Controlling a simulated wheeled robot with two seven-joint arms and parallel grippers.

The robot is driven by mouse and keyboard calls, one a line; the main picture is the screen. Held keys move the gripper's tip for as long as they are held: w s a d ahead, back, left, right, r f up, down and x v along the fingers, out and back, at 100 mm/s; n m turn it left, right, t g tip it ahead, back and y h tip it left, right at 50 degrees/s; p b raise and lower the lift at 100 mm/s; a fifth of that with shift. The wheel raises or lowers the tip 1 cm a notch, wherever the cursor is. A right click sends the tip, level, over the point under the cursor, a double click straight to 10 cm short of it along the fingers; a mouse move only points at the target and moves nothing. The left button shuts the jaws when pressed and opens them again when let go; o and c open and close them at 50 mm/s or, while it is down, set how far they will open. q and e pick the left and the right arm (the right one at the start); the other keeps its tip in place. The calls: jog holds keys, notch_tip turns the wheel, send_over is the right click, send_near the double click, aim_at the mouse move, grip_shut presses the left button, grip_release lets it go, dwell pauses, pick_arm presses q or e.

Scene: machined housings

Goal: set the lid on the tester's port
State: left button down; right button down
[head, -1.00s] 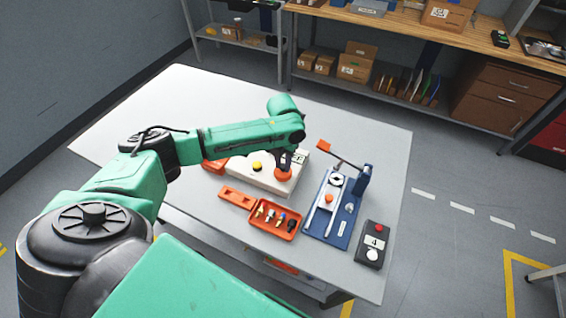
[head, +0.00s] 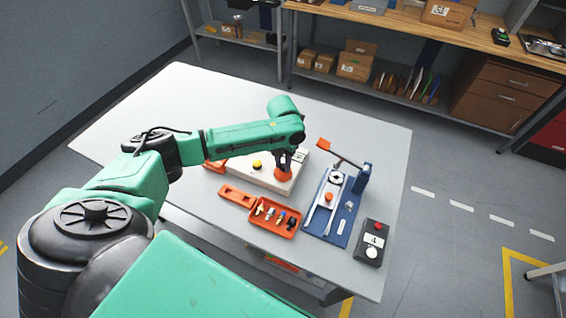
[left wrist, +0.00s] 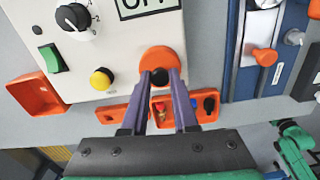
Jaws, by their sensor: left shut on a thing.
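The tester (head: 245,176) is a white box on the table, with a yellow button, a dark knob, a green switch and an "OFF" label in the left wrist view (left wrist: 115,55). The lid (head: 283,174) is a round orange disc with a black grip. It is at the tester's front right corner. My left gripper (head: 286,160) is shut on the lid's black grip; in the left wrist view the fingertips (left wrist: 161,77) meet at the lid (left wrist: 153,58). The port is not visible, and I cannot tell whether the lid touches the tester. My right gripper is not in view.
An orange tray (head: 274,217) with several small fittings lies in front of the tester, beside a flat orange piece (head: 236,197). A blue fixture (head: 318,226) with a raised lever stands to the right, then a dark button box (head: 372,241). The table's back left is clear.

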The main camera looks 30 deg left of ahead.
aim_at(283, 166)
pick_arm(q)
jog(key=shift+f, duration=0.2)
dwell(0.3)
jog(key=shift+c, duration=0.6)
grip_release()
jog(key=shift+r, duration=0.1)
jog(key=shift+r+p, duration=1.05)
jog(key=shift+r, duration=2.9)
jog(key=shift+f, duration=0.1)
